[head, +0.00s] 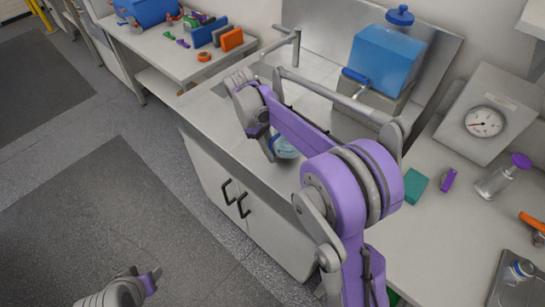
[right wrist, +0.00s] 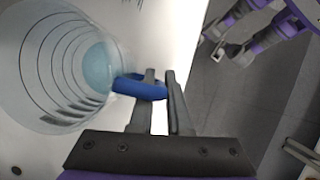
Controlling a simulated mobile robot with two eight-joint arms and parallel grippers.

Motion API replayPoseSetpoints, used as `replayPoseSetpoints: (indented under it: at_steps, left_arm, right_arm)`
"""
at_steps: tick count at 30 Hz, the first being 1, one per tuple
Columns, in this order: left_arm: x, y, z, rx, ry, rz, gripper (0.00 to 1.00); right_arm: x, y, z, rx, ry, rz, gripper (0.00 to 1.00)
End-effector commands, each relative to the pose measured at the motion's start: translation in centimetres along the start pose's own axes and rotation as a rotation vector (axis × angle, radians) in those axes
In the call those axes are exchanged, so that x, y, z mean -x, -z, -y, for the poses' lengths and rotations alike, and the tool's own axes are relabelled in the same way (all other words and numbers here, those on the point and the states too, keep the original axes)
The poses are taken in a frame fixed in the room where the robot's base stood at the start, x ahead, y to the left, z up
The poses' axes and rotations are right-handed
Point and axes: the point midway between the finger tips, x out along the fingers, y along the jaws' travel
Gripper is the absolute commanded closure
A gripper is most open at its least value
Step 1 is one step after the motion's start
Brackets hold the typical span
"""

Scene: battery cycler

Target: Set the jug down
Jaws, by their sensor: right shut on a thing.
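The clear jug (right wrist: 70,65) shows in the right wrist view with dark ring marks, light blue at its far end and a blue handle (right wrist: 138,87). My right gripper (right wrist: 160,90) is shut on that handle. In the head view only a pale blue part of the jug (head: 286,148) shows beside my right gripper (head: 267,148), over the front of the steel counter; my arm hides the rest. I cannot tell whether the jug touches the counter. My left gripper (head: 147,280) is low over the floor, away from the jug; its jaw opening is unclear.
A blue water tank (head: 388,58) with a tap stands at the back of the steel counter (head: 215,115). A gauge box (head: 490,120), a green block (head: 415,187) and a purple-topped bottle (head: 500,178) are on the right. A side bench (head: 165,55) holds several small items.

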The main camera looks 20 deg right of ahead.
Motion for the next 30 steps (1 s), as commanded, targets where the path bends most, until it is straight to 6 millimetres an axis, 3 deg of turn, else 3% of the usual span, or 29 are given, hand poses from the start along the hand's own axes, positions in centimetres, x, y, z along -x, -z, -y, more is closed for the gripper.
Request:
replayPoseSetpoints:
  at_steps: [5,16,17,21,30]
  left_arm:
    - [0.0,-0.1,0.0,0.0,0.0,0.0,0.5]
    - [-0.3,-0.3,0.0,0.0,0.0,0.003,0.5]
    - [-0.3,-0.4,0.0,0.0,0.0,0.003,0.5]
    - [-0.2,-0.3,0.0,0.0,0.0,0.003,0.5]
    - [-0.2,-0.2,0.0,0.0,0.0,0.002,0.5]
  right_arm:
    - [-2.3,1.0,0.0,0.0,0.0,0.0,1.0]
    - [-2.8,1.2,0.0,0.0,0.001,0.001,1.0]
    - [-2.9,1.2,0.0,0.0,0.001,0.001,0.83]
    - [-2.7,1.1,0.0,0.0,0.0,0.0,0.58]
    - [-2.6,1.1,0.0,0.0,0.0,0.0,0.55]
